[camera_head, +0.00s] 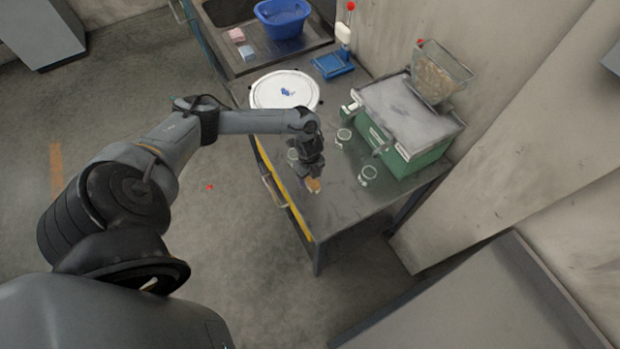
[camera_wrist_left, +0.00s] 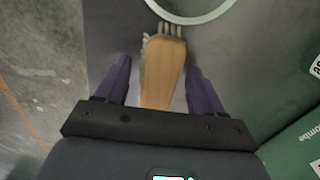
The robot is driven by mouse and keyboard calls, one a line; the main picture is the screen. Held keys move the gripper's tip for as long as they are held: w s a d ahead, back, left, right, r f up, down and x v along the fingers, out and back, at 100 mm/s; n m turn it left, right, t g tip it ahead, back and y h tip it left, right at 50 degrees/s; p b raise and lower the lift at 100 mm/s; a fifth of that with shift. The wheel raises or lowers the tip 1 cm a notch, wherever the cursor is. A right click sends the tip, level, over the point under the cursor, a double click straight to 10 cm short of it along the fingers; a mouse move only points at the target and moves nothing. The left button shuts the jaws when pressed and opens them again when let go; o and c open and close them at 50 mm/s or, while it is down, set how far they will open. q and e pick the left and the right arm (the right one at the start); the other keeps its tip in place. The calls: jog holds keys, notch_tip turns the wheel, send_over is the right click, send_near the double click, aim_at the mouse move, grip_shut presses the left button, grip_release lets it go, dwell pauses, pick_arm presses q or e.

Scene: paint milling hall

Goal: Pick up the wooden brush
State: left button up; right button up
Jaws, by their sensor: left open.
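The wooden brush (camera_wrist_left: 163,72) has a tan wooden body and pale bristles at its far end. In the left wrist view it lies between the two purple fingers of my left gripper (camera_wrist_left: 157,82), with a gap on each side. In the head view the brush (camera_head: 313,185) shows as a small tan patch on the dark table, just below my left gripper (camera_head: 311,172). The left gripper is open and points down over the brush. Part of the brush is hidden by the gripper. My right gripper is not in view.
A glass-like ring or jar (camera_wrist_left: 190,8) stands just beyond the bristles. Small jars (camera_head: 368,175) and (camera_head: 343,137) stand on the table. A green machine (camera_head: 425,158) stands at the right. A white round lid (camera_head: 284,90) lies behind. The table's front corner is clear.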

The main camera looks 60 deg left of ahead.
pick_arm(q)
jog(key=c, duration=1.1)
jog(key=shift+r, duration=0.15)
jog(key=shift+r, duration=0.6)
notch_tip(320, 180, up, 2)
jog(key=shift+r, duration=0.2)
jog(key=w+d+r, duration=0.1)
jog(key=d+r, duration=0.6)
jog(key=d, duration=0.4)
jog(key=shift+w+d, duration=0.3)
jog(key=shift+w, duration=0.05)
